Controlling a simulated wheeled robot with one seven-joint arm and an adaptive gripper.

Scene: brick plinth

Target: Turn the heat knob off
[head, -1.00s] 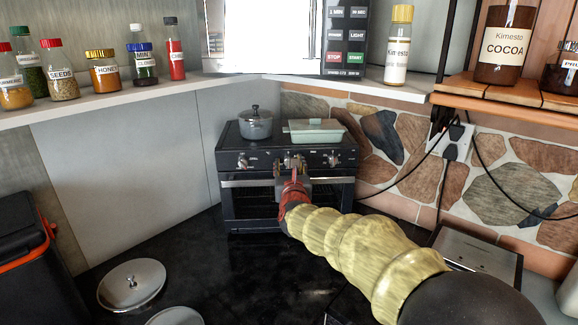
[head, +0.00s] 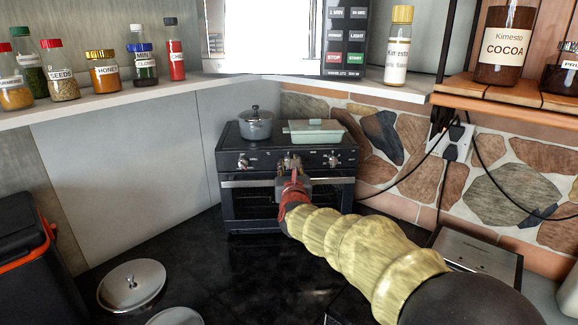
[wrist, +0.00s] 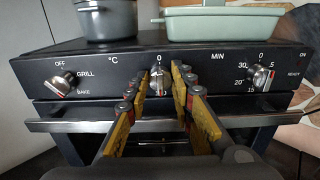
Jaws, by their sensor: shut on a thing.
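The black toaster oven (head: 238,204) has a front panel with three silver knobs. The middle heat knob (wrist: 158,84) sits under the °C and 0 marks. My gripper (wrist: 164,76) has its fingers on both sides of this knob and is shut on it. The fingers partly cover the knob, and I cannot tell its exact setting. In the head view my gripper (head: 292,168) reaches the middle of the panel. The left knob (wrist: 66,84) has OFF, GRILL and BAKE marks. The right knob (wrist: 262,78) has MIN marks.
A grey pot (head: 256,126) and a pale green lidded dish (head: 316,133) stand on the oven. The oven's door handle (wrist: 60,125) runs just below the knobs. A metal lid (head: 131,284) lies on the dark counter at the left. Cables hang at the right.

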